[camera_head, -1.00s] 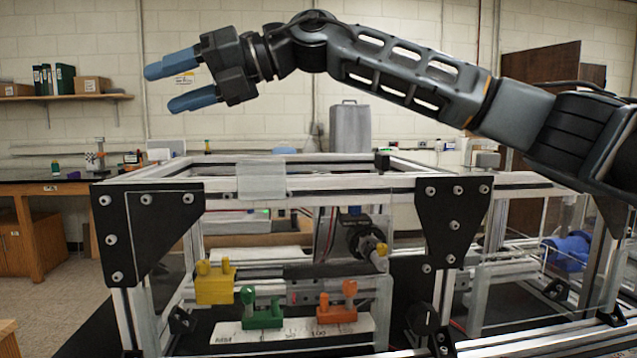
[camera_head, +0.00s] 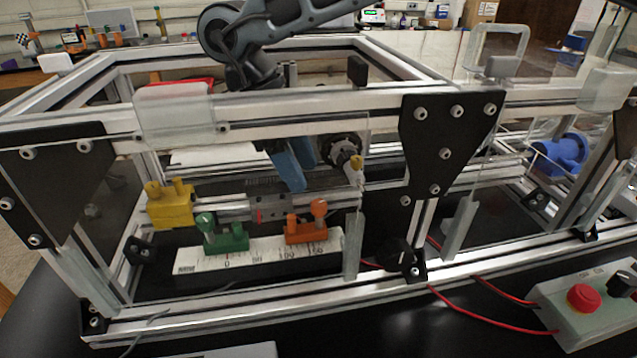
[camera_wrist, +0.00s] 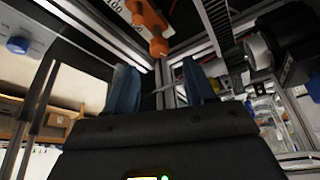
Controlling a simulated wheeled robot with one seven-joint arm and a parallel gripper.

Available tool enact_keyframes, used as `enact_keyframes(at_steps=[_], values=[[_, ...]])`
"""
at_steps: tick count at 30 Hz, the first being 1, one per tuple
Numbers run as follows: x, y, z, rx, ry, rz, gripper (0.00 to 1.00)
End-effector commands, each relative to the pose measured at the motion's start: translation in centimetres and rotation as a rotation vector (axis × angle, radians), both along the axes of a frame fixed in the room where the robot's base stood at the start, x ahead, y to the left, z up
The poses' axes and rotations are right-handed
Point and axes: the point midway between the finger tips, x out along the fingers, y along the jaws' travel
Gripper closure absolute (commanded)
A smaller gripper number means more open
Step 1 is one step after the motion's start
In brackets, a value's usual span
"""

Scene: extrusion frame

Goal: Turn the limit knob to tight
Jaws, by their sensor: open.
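A black round knob (camera_head: 400,252) with a pale pointer mark sits on a bracket at the front lower rail, right of centre. Another black knob (camera_head: 622,283) is on the grey control box at the far right, its label too small to read. I cannot tell which is the limit knob or read a tight mark. My gripper (camera_head: 300,172) has blue fingers reaching down inside the frame, behind the front top rail and left of the first knob. It is open and empty; its fingers stand apart in the wrist view (camera_wrist: 158,68).
A yellow clamp (camera_head: 170,205), a green clamp (camera_head: 224,233) and an orange clamp (camera_head: 307,225) stand by a ruled scale (camera_head: 200,262). The front top rail (camera_head: 300,122) crosses before my arm. A red button (camera_head: 583,298) and red cables (camera_head: 480,314) lie at right.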

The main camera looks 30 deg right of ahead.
Motion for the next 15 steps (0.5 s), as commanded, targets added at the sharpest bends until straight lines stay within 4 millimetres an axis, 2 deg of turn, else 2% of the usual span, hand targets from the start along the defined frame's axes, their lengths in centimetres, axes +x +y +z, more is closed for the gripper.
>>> enact_keyframes(at_steps=[9, 15], values=[[-1.3, -1.3, -4.3, 0.003, 0.001, -0.001, 0.46], [-1.7, -1.7, -5.7, 0.004, 0.0, -0.001, 0.46]])
